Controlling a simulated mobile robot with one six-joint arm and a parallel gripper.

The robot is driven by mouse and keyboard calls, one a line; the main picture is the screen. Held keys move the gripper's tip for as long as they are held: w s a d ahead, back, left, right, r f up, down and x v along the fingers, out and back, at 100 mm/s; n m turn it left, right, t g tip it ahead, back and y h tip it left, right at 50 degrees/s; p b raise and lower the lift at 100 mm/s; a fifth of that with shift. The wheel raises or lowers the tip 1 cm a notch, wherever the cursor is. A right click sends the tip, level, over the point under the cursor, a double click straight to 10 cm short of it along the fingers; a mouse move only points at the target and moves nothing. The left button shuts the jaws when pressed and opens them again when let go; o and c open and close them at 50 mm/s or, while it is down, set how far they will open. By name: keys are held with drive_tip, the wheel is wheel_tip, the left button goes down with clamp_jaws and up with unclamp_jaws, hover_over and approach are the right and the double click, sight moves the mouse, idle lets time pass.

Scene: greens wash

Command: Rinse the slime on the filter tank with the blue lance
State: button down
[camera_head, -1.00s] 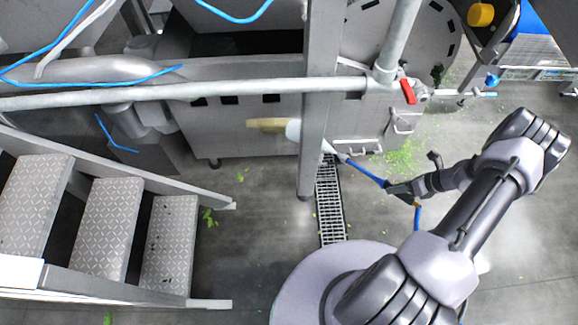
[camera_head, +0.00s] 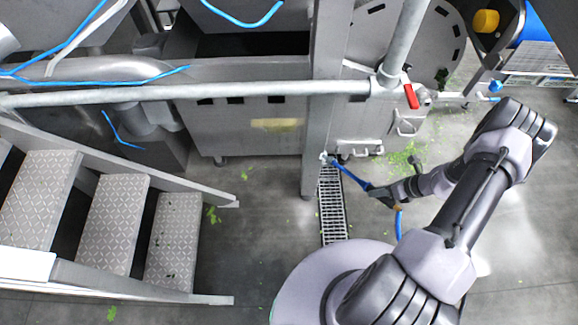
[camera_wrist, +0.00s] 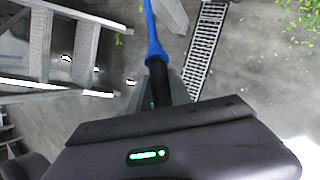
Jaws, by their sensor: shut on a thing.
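The filter tank (camera_head: 235,145) is a grey metal box behind a pipe rail. A faint yellowish slime patch (camera_head: 277,125) lies on its front, left of the upright post. My gripper (camera_head: 383,194) is shut on the blue lance (camera_head: 352,175), right of the post and above the floor. The lance points up and left, with its tip close to the post, apart from the slime. No spray shows from it now. In the wrist view the blue lance (camera_wrist: 153,35) runs up from my gripper (camera_wrist: 160,85), its tip out of frame.
The upright post (camera_head: 316,120) and horizontal rail (camera_head: 230,91) stand in front of the tank. Metal steps (camera_head: 105,220) are at left. A floor drain grate (camera_head: 332,205) lies below the post. Green scraps (camera_head: 402,160) litter the floor. A blue hose (camera_head: 399,222) hangs below my gripper.

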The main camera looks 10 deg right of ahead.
drive_tip(key=w+a, duration=0.1)
drive_tip(key=a, duration=1.2)
drive_tip(key=shift+b, duration=0.45)
drive_tip(key=shift+r, duration=0.15)
idle(0.4)
wheel_tip(320, 180, up, 6)
drive_tip(key=p, duration=0.4)
drive_tip(key=shift+f, duration=0.2)
drive_tip(key=shift+d, duration=0.1)
